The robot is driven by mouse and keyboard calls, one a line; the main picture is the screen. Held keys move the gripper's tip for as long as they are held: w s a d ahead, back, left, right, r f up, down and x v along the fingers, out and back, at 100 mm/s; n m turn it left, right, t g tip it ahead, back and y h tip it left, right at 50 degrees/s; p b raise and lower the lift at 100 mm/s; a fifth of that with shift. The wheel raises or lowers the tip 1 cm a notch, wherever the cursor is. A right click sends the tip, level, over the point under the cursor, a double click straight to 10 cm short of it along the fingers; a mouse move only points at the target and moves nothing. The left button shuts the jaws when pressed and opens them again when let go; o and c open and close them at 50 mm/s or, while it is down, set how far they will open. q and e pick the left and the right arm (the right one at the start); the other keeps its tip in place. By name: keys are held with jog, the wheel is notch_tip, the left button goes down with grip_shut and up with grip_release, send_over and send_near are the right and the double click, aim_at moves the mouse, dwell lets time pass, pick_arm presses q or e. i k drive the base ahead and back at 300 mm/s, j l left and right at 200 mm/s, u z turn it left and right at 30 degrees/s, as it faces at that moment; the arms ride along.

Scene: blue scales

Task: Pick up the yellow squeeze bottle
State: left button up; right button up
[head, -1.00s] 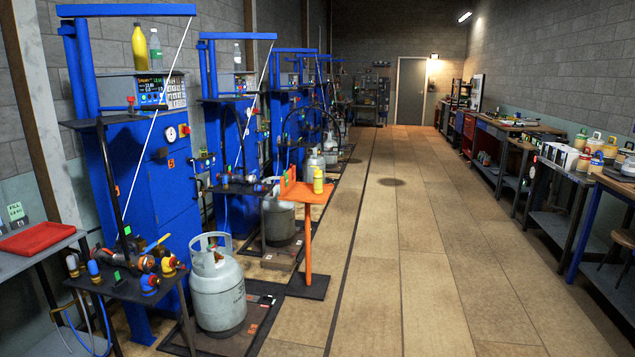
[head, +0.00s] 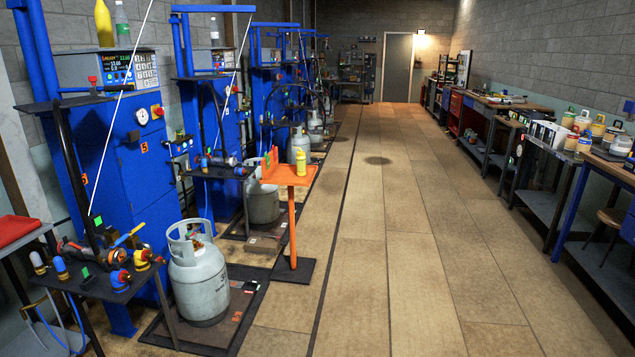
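A small yellow bottle (head: 300,164) stands upright on the orange stand (head: 288,176), at the middle left of the head view. A taller yellow bottle (head: 103,25) stands on top of the nearest blue machine, its top cut off by the upper edge of the picture. A clear bottle with a green label (head: 122,26) is beside it. I cannot tell from shape alone which yellow one is the squeeze bottle. Neither of my grippers is in view.
A grey gas cylinder (head: 199,275) stands on a low dark platform at the front left. A black side table (head: 110,288) with valves is beside it. Workbenches (head: 548,165) with bottles and cans line the right wall. The wooden floor (head: 400,240) between is clear.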

aim_at(300, 171)
jog(key=i, duration=2.4)
